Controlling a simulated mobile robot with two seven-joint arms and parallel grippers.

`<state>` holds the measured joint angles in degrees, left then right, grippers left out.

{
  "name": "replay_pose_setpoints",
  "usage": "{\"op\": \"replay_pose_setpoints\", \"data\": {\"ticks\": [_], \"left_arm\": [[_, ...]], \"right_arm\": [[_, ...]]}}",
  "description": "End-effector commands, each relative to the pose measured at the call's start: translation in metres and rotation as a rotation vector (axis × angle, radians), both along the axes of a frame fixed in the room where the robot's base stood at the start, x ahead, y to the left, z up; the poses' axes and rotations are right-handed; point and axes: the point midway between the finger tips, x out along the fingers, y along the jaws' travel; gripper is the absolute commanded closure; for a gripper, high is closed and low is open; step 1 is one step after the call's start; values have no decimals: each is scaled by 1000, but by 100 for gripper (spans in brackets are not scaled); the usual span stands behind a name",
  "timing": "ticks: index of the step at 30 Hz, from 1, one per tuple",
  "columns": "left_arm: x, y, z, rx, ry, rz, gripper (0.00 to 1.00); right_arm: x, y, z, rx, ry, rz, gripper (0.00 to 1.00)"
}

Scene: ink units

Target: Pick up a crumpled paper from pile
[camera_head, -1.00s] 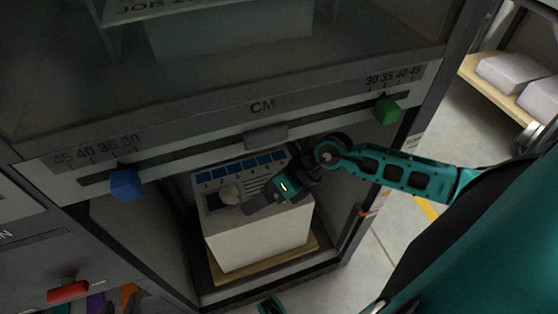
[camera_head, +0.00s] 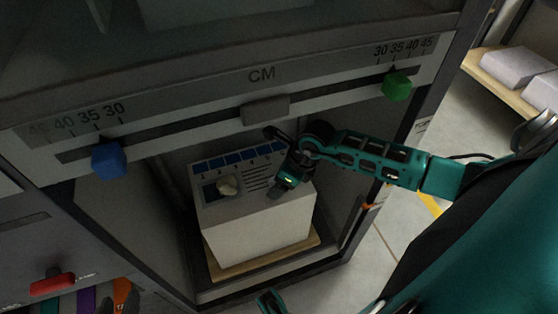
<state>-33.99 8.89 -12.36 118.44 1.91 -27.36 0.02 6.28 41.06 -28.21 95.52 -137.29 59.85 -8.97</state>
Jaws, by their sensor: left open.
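A small pale crumpled paper (camera_head: 228,186) lies on top of a thick white paper pile (camera_head: 258,234), toward the left of its printed top sheet. The pile stands inside an open cabinet bay. My left gripper (camera_head: 272,163) is over the right part of the pile's top, to the right of the crumpled paper and apart from it. Its dark fingers are spread and nothing shows between them. My right gripper does not show clearly.
A wooden board (camera_head: 262,262) lies under the pile. Above the opening runs a scale rail with a blue block (camera_head: 109,160), a grey block (camera_head: 266,110) and a green block (camera_head: 397,87). A red handle (camera_head: 52,283) is at lower left. Bay walls and posts flank the pile.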

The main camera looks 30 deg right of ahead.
Motion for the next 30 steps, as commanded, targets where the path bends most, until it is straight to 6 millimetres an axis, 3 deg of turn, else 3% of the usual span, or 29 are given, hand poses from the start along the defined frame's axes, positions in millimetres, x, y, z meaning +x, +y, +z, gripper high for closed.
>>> {"op": "replay_pose_setpoints", "data": {"ticks": [6,24,30], "left_arm": [[0,-1,0,-5,0,3,57],[0,-2,1,-8,-1,6,57],[0,0,1,-3,-1,3,57]], "right_arm": [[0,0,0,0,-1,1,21],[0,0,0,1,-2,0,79],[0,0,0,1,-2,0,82]]}}
